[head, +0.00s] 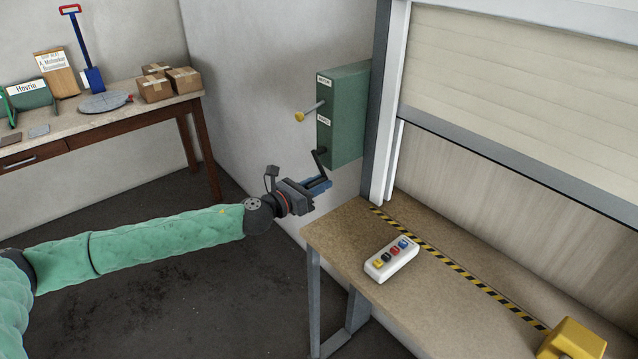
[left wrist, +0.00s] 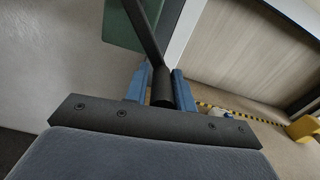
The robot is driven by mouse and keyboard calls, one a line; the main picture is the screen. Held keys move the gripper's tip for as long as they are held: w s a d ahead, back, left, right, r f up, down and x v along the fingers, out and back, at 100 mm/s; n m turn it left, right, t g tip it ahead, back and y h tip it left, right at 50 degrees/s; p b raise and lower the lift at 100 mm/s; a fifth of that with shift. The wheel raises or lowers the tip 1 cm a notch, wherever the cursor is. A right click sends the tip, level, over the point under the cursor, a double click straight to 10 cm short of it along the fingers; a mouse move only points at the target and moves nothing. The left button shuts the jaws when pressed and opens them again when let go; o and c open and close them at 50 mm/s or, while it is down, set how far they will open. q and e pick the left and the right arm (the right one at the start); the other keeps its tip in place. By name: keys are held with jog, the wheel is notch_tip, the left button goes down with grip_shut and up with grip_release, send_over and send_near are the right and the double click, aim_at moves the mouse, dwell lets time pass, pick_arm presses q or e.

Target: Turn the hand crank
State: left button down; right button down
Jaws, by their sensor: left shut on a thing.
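The hand crank (head: 319,158) is a dark arm on the front of a green wall box (head: 347,115), below a rod with a yellow knob (head: 300,117). My left gripper (head: 322,184) is at the crank's lower end, with its blue fingers shut on the crank's dark handle. In the left wrist view the handle (left wrist: 162,88) stands between the two blue fingers (left wrist: 161,92), and the crank arm (left wrist: 142,30) runs up from it toward the green box. Most of the handle is hidden by the fingers in the head view. My right gripper is not in view.
A brown workbench (head: 338,226) with a white button box (head: 391,260) stands just right of my left gripper. A roller shutter (head: 520,85) is partly raised behind it. Another table (head: 60,124) with cartons (head: 183,80) is at the left. Open floor lies between them.

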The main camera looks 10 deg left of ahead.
pick_arm(q)
jog(key=shift+w+r, duration=0.1)
jog(key=shift+r, duration=0.2)
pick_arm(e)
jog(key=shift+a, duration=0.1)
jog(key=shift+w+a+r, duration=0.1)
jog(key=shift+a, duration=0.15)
pick_arm(q)
jog(key=c, duration=1.3)
grip_release()
jog(key=shift+c, duration=0.2)
jog(key=shift+o, duration=0.2)
jog(key=shift+f, duration=0.1)
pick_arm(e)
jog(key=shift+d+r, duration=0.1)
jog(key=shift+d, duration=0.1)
pick_arm(q)
jog(key=shift+s+a+f, duration=0.15)
jog(key=shift+s, duration=0.1)
jog(key=b+v, duration=0.3)
jog(key=v, duration=0.4)
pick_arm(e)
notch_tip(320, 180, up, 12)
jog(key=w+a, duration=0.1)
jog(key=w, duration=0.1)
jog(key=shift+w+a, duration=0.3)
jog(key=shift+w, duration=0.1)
pick_arm(q)
jog(key=shift+s+a, duration=0.1)
jog(key=shift+s, duration=0.05)
